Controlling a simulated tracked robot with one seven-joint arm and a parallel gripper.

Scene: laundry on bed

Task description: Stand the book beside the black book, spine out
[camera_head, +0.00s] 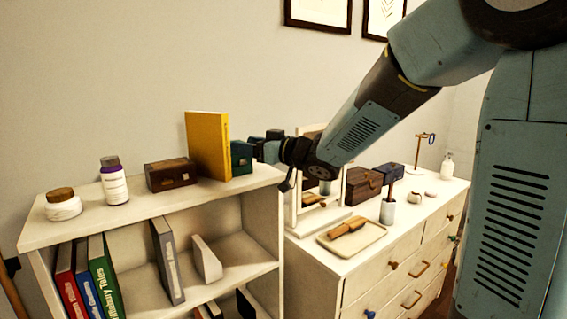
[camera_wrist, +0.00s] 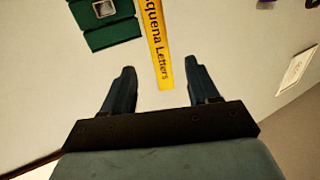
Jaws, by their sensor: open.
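A yellow book (camera_head: 207,146) stands upright on top of the white shelf unit. In the wrist view its lettered spine (camera_wrist: 156,42) faces my gripper (camera_wrist: 160,82). My gripper is open and empty, with the spine a little beyond the fingertips and roughly in line with the gap between them. In the head view my gripper (camera_head: 258,146) is just right of the book, near the dark green box. A black shape (camera_head: 246,303) at the bottom of the shelf unit may be the black book; it is mostly cut off.
The green box (camera_head: 241,158) stands close beside the yellow book; it also shows in the wrist view (camera_wrist: 108,24). A wooden box (camera_head: 170,174), a bottle (camera_head: 114,182) and a jar (camera_head: 62,205) share the top (camera_head: 140,208). Several books and a white bookend (camera_head: 206,259) stand below.

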